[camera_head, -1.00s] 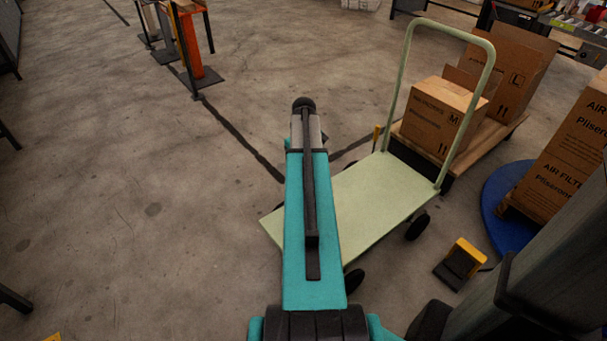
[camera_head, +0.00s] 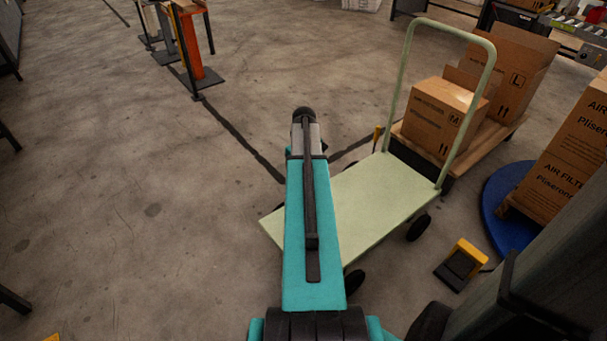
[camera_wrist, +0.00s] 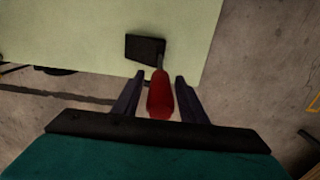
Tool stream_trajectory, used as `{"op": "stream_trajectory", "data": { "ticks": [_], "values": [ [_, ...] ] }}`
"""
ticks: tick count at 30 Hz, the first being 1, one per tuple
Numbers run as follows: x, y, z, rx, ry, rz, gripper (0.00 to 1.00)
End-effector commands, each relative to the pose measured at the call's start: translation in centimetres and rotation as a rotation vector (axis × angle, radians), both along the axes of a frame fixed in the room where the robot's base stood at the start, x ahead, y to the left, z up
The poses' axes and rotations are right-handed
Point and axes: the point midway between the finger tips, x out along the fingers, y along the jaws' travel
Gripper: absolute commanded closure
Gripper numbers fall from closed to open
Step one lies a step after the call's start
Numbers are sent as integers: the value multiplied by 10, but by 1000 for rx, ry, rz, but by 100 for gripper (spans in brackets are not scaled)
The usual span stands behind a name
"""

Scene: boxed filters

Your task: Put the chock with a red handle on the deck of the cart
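The chock is a dark block (camera_wrist: 145,48) with a red handle (camera_wrist: 160,97), seen in the wrist view. The block appears on the pale green deck of the cart (camera_wrist: 70,35), near its edge, with the handle pointing back toward my gripper (camera_wrist: 159,77). My gripper's two fingers are apart, one on each side of the handle, with visible gaps. In the head view the cart deck (camera_head: 385,195) lies right of my arm. The chock and gripper are hidden there behind my arm.
The cart has a tall push handle (camera_head: 408,80) at its far end. Behind it, boxes (camera_head: 437,118) stand on a pallet. A yellow-and-black object (camera_head: 462,264) lies right of the cart, near a blue round base (camera_head: 497,212). The floor to the left is mostly clear.

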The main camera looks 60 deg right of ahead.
Motion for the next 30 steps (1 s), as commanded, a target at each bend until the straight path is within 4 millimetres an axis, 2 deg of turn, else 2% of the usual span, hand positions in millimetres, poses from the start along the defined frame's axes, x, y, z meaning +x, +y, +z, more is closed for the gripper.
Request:
{"op": "stream_trajectory", "data": {
  "ticks": [14, 20, 30],
  "values": [
    [0, 0, 5, -1, -1, 0, 59],
    [0, 0, 26, -1, -1, 0, 59],
    [0, 0, 79, -2, -2, 0, 59]
  ]
}}
